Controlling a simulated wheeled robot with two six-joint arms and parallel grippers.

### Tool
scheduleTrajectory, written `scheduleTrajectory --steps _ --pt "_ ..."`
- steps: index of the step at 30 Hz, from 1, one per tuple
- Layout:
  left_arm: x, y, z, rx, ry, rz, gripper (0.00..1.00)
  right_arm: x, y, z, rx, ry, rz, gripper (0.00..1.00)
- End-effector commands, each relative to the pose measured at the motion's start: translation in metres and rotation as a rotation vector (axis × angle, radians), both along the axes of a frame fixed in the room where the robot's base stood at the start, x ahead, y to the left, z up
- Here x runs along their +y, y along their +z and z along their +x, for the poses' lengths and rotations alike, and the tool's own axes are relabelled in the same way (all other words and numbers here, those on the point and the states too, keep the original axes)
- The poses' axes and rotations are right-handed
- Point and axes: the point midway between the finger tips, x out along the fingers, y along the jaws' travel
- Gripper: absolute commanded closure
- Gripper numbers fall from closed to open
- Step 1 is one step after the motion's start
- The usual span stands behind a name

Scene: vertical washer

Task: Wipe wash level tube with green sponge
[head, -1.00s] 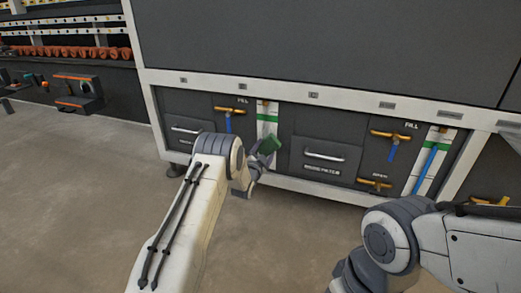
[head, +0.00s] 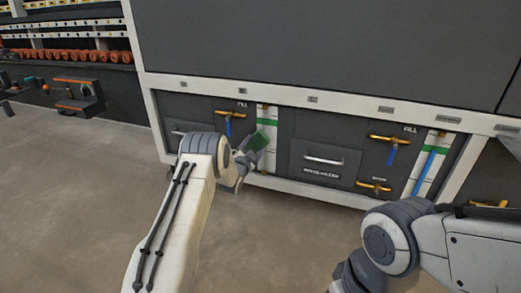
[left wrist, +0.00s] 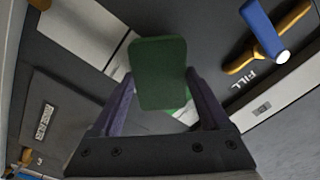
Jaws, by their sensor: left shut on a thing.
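The green sponge (head: 259,141) is held in my left gripper (head: 248,156), in front of the machine's lower front. In the left wrist view the sponge (left wrist: 160,72) stands upright between the two fingers of the left gripper (left wrist: 160,98), which is shut on it. A white level-tube panel (head: 267,112) with a green band lies right behind the sponge, and the sponge covers part of it. This panel also shows in the left wrist view (left wrist: 85,30). I cannot tell whether the sponge touches it. My right gripper is out of view.
A second white panel with a blue tube (head: 425,172) and a green band is farther right. Brass valves with blue handles (head: 391,155) and a drawer with a metal handle (head: 323,160) are on the front. The floor (head: 80,200) is open at the left.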

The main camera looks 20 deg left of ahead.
Motion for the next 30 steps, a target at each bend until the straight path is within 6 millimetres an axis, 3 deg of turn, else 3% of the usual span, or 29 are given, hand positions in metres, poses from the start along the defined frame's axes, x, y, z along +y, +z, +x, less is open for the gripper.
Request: scheduleTrajectory --steps 17,30 --pt "-0.008 0.023 0.004 -0.001 -0.010 0.001 0.73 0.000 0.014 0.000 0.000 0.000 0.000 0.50" --pt "-0.048 0.022 0.001 -0.001 -0.019 0.004 0.73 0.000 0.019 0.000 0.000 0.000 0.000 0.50"
